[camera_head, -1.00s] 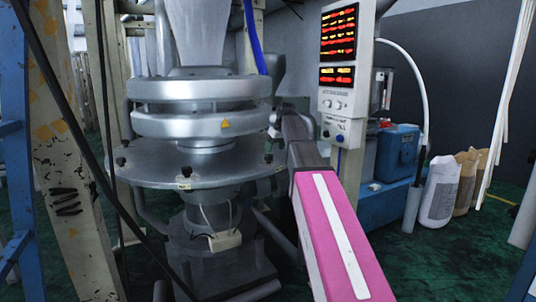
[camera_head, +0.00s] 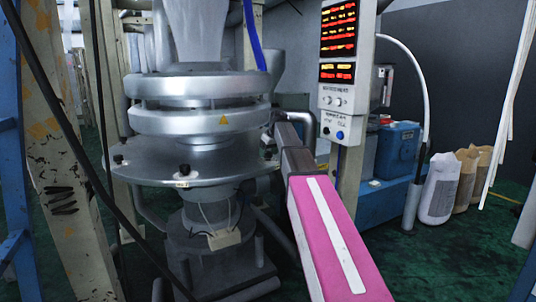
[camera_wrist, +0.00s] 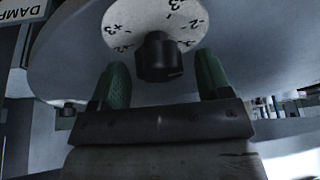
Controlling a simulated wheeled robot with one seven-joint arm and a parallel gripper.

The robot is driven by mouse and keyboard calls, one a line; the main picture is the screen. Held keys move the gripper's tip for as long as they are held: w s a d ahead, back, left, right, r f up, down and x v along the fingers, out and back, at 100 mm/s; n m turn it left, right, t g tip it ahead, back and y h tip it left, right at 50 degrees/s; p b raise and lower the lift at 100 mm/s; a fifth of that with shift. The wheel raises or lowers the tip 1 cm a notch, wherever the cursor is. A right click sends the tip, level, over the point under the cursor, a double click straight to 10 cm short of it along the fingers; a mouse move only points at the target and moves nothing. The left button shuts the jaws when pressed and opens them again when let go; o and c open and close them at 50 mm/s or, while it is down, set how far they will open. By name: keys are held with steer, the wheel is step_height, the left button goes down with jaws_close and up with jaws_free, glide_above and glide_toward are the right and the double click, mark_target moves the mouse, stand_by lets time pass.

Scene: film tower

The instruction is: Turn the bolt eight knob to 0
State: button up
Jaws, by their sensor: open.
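In the wrist view a black knob (camera_wrist: 158,58) sits at the centre of a pale round dial (camera_wrist: 130,22) with printed numbers, among them -2, -3 and +3. No bolt number is readable. My gripper (camera_wrist: 162,66) is open, with one green finger on each side of the knob and a gap on both sides. The knob is mounted on a grey metal ring (camera_wrist: 70,45). In the head view my gripper is small and partly hidden beside the right edge of the film tower's round plate (camera_head: 225,168).
A dark knob (camera_head: 183,169) stands at the plate's front edge. A control box (camera_head: 338,100) with red displays and a blue machine (camera_head: 397,150) are to the right. A beige post (camera_head: 65,200) and a black cable are at left.

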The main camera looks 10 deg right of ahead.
steer(key=shift+w+f, duration=0.1)
steer(key=shift+f, duration=0.25)
steer(key=shift+c, duration=0.3)
steer(key=c, duration=0.8)
steer(key=shift+c, duration=0.2)
steer(key=shift+a, duration=0.1)
